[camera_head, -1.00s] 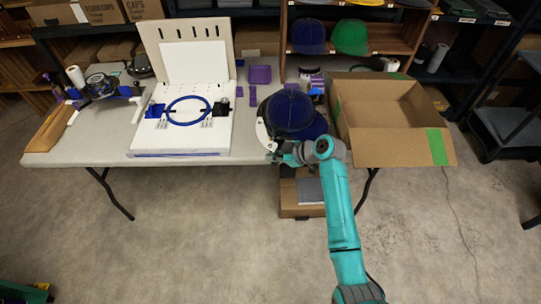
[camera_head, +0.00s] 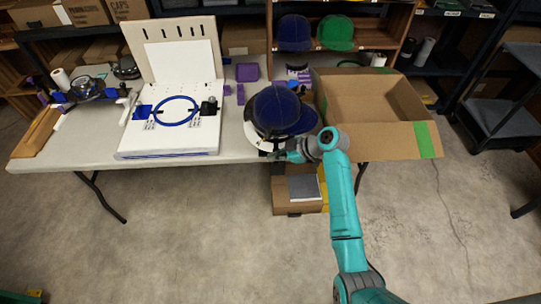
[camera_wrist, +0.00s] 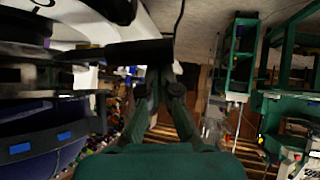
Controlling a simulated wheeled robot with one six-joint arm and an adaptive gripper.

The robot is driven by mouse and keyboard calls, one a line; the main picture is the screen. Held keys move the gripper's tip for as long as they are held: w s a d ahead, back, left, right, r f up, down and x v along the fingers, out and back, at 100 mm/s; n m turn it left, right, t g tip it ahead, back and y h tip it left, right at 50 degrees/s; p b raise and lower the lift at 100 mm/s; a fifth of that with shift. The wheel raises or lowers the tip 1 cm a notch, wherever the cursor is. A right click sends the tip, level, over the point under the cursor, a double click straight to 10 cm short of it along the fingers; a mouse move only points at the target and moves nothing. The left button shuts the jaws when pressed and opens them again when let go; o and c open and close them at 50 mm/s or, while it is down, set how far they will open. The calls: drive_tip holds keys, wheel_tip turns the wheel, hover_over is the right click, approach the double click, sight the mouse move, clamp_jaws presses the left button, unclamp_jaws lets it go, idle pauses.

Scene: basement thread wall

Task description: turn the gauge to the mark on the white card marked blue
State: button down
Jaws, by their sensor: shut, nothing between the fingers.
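My gripper (camera_head: 284,155) is at the table's front edge, just in front of a dark blue cap (camera_head: 278,108). In the wrist view its two dark fingers (camera_wrist: 160,92) are shut with nothing between them. A white curved piece with dark marks (camera_head: 251,134) shows under the cap's left side, close to my gripper; I cannot tell whether it touches. White surface with black marks (camera_wrist: 75,14) fills the top left of the wrist view, with a dark bar (camera_wrist: 125,52) below it. I cannot make out which part is the gauge, or a card marked blue.
An open cardboard box (camera_head: 425,138) stands right of the cap. A white board with a blue hoop (camera_head: 176,122) lies to the left on the table (camera_head: 100,158). A small carton (camera_head: 280,190) sits below the front edge. The floor in front is clear.

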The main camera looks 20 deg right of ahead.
drive_tip(key=s+d, duration=0.1)
drive_tip(key=d, duration=0.5)
drive_tip(key=shift+s+d, duration=0.3)
drive_tip(key=shift+s, duration=0.05)
idle(0.4)
idle(0.3)
